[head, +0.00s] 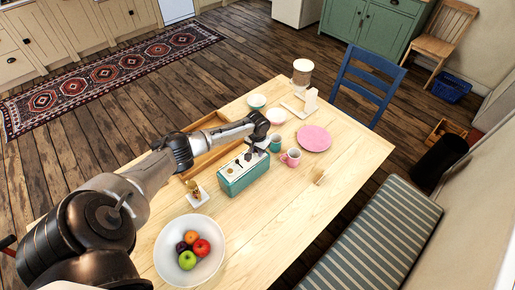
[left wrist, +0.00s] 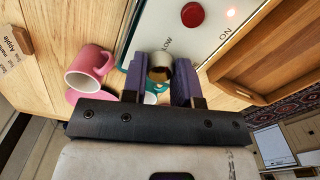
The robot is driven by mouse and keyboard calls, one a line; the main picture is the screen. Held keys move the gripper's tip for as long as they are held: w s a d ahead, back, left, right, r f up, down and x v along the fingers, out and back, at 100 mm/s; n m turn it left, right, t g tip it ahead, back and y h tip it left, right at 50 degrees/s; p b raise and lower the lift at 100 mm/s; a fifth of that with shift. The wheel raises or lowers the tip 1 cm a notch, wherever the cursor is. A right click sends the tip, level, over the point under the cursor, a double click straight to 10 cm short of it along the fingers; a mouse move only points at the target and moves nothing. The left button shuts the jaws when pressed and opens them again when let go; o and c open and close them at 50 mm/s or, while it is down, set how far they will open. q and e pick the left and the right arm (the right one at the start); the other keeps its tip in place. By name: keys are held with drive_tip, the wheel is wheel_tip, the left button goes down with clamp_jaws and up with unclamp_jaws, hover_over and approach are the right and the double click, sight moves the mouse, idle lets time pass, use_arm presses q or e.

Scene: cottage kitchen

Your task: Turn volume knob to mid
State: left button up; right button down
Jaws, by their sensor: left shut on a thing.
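The teal radio-like box (head: 241,178) with a pale top panel stands on the wooden table. Its panel (left wrist: 215,40) fills the upper middle of the left wrist view, with a red button (left wrist: 192,15), a glowing light and the words "LOW" and "ON". My left gripper (head: 251,153) is over the right part of the box's top. In the left wrist view my left gripper's fingers (left wrist: 160,78) are closed on the volume knob (left wrist: 159,61) beside "LOW". The knob is partly hidden by the fingers, and its pointer cannot be made out. My right gripper is not in view.
Close to the box are a pink mug (head: 291,157), a teal mug (head: 275,144) and a wooden tray (head: 207,157). A pink plate (head: 314,138) lies further right. A fruit bowl (head: 162,258) stands at the front left. The table's right front is mostly clear.

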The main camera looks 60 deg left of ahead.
use_arm(q)
drive_tip(key=m+p, duration=0.1)
drive_tip(key=m, duration=0.1)
drive_tip(key=shift+r+m, duration=0.15)
drive_tip(key=shift+m, duration=0.25)
drive_tip(key=m, duration=0.2)
drive_tip(key=shift+m, duration=0.4)
drive_tip(key=m, duration=0.5)
drive_tip(key=shift+p, duration=0.3)
drive_tip(key=shift+m, duration=1)
drive_tip(key=o, duration=0.9)
drive_tip(key=shift+o, duration=0.2)
